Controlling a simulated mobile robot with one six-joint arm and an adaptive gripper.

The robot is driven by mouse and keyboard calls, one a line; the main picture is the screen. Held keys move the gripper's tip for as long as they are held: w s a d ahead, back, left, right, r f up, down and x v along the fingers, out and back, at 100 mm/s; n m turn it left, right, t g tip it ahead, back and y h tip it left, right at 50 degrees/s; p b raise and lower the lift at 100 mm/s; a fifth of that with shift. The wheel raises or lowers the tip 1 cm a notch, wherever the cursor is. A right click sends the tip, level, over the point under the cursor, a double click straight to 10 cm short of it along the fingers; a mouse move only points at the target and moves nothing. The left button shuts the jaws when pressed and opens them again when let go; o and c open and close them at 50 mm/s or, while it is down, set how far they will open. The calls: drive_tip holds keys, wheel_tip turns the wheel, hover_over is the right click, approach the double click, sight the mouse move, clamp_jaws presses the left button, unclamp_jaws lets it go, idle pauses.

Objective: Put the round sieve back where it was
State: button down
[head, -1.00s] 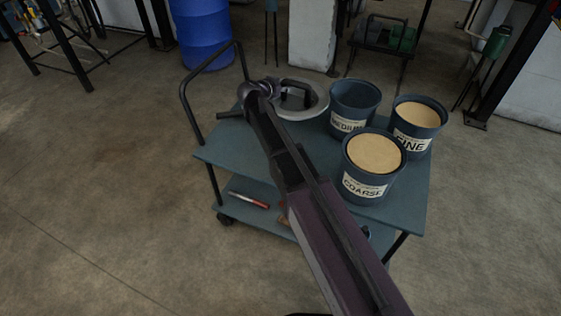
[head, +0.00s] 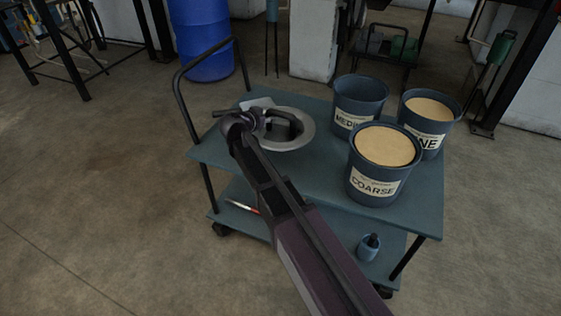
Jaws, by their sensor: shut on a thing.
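The round sieve (head: 307,130) shows as a pale grey ring over the left part of the blue-grey cart top. My gripper (head: 288,126) is at the sieve and shut on it, though its fingers are dark and partly hidden by my wrist. My arm comes from the lower right and covers the near left side of the sieve. I cannot tell whether the sieve touches the cart top or hangs just above it.
On the cart (head: 330,188) stand the COARSE bucket (head: 372,186) and FINE bucket (head: 431,139), both sand-filled, and the dark-inside MEDIUM bucket (head: 352,118). The lower shelf holds a red-and-white marker (head: 242,207) and a small blue cup (head: 369,249). A blue barrel (head: 205,42) stands behind.

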sight(268, 132)
drive_tip(key=shift+f, duration=0.1)
idle(0.3)
wheel_tip(268, 132, down, 6)
drive_tip(key=b, duration=0.6)
idle(0.4)
drive_tip(key=shift+f+b, duration=1.9)
drive_tip(key=shift+b, duration=0.1)
drive_tip(key=shift+f, duration=0.15)
drive_tip(key=shift+c, duration=2.3)
unclamp_jaws()
